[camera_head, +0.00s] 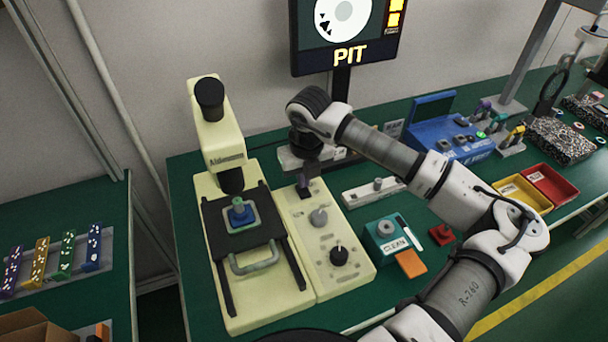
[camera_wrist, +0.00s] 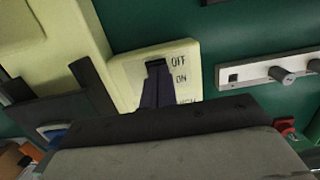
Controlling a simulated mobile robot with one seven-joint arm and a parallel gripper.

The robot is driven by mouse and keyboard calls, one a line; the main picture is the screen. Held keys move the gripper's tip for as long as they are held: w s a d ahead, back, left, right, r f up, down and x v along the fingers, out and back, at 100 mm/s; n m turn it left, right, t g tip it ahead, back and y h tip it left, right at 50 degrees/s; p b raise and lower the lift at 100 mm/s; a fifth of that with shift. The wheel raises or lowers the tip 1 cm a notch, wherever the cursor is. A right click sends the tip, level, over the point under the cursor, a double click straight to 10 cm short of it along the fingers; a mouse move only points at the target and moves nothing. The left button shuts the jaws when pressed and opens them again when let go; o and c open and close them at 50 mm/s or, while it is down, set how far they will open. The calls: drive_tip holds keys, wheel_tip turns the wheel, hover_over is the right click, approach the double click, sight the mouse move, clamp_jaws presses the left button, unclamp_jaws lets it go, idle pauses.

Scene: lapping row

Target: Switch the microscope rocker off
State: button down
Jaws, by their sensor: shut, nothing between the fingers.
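The cream microscope (camera_head: 215,140) stands on the green bench with its control box (camera_head: 325,235) along its right side. In the wrist view the box's top (camera_wrist: 128,66) carries the labels OFF, ON and a third, partly hidden one. My gripper (camera_head: 304,186) points down over the far end of this box. In the wrist view my gripper (camera_wrist: 156,82) is shut, its dark fingers beside the ON label and their tips near OFF. A small black piece (camera_wrist: 155,64) shows at the tips beside OFF. The rocker is mostly hidden by the fingers; I cannot tell its position or whether they touch it.
Two knobs, grey (camera_head: 318,216) and black (camera_head: 339,255), stand nearer on the control box. A white strip with a knob (camera_head: 366,194), a teal CLEAN box (camera_head: 391,241) and a red block (camera_head: 442,234) lie to the right. A monitor reading PIT (camera_head: 348,55) stands behind.

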drive_tip(key=shift+f, duration=0.15)
drive_tip(key=shift+w+f+b, duration=0.1)
drive_tip(key=shift+f+b, duration=0.1)
drive_tip(key=shift+b, duration=0.5)
drive_tip(key=shift+r, duration=0.15)
drive_tip(key=shift+s+d, duration=0.1)
drive_tip(key=shift+s, duration=0.2)
drive_tip(key=shift+s+d+b, duration=0.2)
drive_tip(key=shift+s+b, duration=0.25)
drive_tip(key=shift+r, duration=0.2)
